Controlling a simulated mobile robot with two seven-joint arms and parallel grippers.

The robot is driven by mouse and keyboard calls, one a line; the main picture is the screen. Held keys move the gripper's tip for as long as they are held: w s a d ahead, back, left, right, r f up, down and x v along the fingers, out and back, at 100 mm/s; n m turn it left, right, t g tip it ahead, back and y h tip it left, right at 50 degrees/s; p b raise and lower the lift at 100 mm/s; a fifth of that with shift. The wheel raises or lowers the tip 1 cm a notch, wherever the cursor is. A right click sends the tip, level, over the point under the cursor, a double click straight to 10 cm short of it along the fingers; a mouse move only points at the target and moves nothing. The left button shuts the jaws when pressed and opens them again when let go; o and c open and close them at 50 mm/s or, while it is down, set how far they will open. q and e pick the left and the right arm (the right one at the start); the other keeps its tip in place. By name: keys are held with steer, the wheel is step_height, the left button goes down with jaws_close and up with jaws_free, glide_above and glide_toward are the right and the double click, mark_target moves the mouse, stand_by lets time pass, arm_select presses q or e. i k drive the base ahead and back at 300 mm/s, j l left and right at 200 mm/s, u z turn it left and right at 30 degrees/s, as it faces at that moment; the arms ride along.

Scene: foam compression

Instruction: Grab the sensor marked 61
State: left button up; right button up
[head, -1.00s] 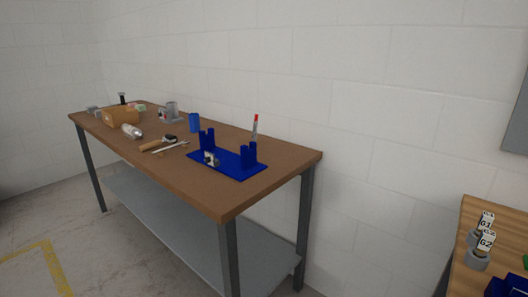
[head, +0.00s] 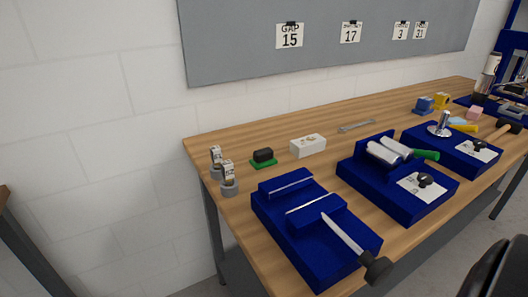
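Two small grey cylindrical pieces with white upright tags stand at the near-left end of the wooden bench, the rear one (head: 215,163) and the front one (head: 229,181). Their tags have dark marks too small to read now, so I cannot tell which, if either, is marked 61. They stand close together, near the left edge of the bench top.
The wooden bench (head: 240,142) holds a black-and-green block (head: 263,157), a white box (head: 308,146), a wrench (head: 357,126) and several blue fixtures, the nearest (head: 305,245) with a black-knobbed lever. A grey board (head: 240,55) with number cards hangs behind. An unidentified dark shape fills the bottom right corner.

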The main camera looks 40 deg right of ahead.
mark_target(216, 151)
steer(key=i+j+z, duration=0.1)
steer(key=z, duration=0.35)
steer(key=i+j+z, duration=0.15)
steer(key=z, duration=0.25)
steer(key=i+j+z, duration=0.15)
steer(key=z, duration=0.3)
steer(key=i+j+z, duration=0.1)
steer(key=j+z, duration=0.2)
steer(key=z, duration=0.15)
